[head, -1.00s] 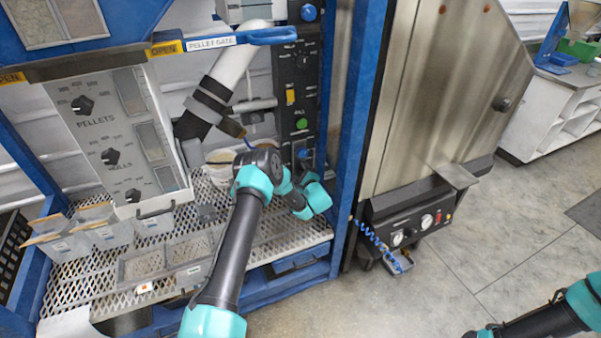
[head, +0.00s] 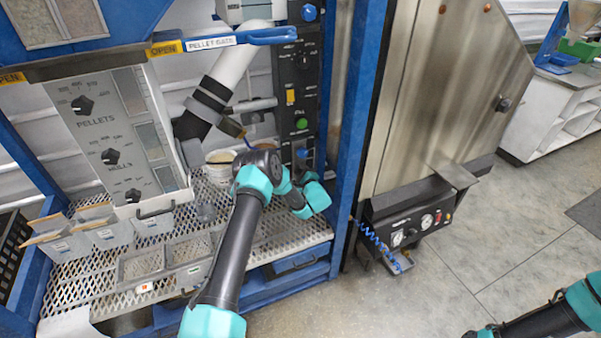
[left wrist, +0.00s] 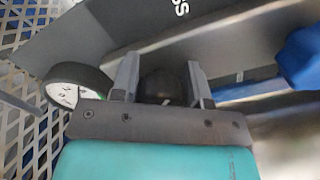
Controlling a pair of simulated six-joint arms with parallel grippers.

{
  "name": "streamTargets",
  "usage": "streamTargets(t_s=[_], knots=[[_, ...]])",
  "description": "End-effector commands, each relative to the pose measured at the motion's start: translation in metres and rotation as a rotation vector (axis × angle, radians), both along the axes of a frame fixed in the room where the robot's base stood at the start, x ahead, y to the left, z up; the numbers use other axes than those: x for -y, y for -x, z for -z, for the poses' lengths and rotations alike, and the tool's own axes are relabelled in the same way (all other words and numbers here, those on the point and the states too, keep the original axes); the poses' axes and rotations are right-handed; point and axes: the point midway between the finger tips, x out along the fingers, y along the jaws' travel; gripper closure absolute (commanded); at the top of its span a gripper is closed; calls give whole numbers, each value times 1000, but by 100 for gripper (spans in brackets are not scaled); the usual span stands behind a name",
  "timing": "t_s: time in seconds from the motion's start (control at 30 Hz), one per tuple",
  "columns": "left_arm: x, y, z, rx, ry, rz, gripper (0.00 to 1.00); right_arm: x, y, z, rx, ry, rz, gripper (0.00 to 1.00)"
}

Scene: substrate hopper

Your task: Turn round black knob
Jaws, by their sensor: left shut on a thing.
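In the left wrist view, the round black knob (left wrist: 160,84) sits between the two fingers of my left gripper (left wrist: 161,74), on a dark panel (left wrist: 105,35) with white lettering. The gripper is shut on the knob, one finger on each side. The knob is dark and partly hidden by the gripper's base, so its angle cannot be read. In the head view, my left arm reaches to the lower end of the tall black control panel (head: 298,80); its own links hide the fingers and the held knob.
A white-faced gauge (left wrist: 66,92) is left of the gripper in the wrist view. A blue knob (head: 304,153) and green button (head: 302,124) are above my left wrist. A blue frame post (head: 352,120) stands close to the right. Bins (head: 105,230) stand on the mesh shelf.

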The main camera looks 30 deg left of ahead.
Motion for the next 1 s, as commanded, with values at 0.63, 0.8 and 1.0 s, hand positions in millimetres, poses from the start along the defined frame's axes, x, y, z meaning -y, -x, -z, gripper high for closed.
streamTargets(t_s=[0.63, 0.8, 1.0], knots=[[0, 0, 0, -211, -151, 0, 82, 0, 0, 0, 0, 0, 0, 59], [1, -1, -1, -335, -240, 0, 82, 0, 0, 0, 0, 0, 0, 59], [1, -1, -1, -490, -350, 0, 82, 0, 0, 0, 0, 0, 0, 59]])
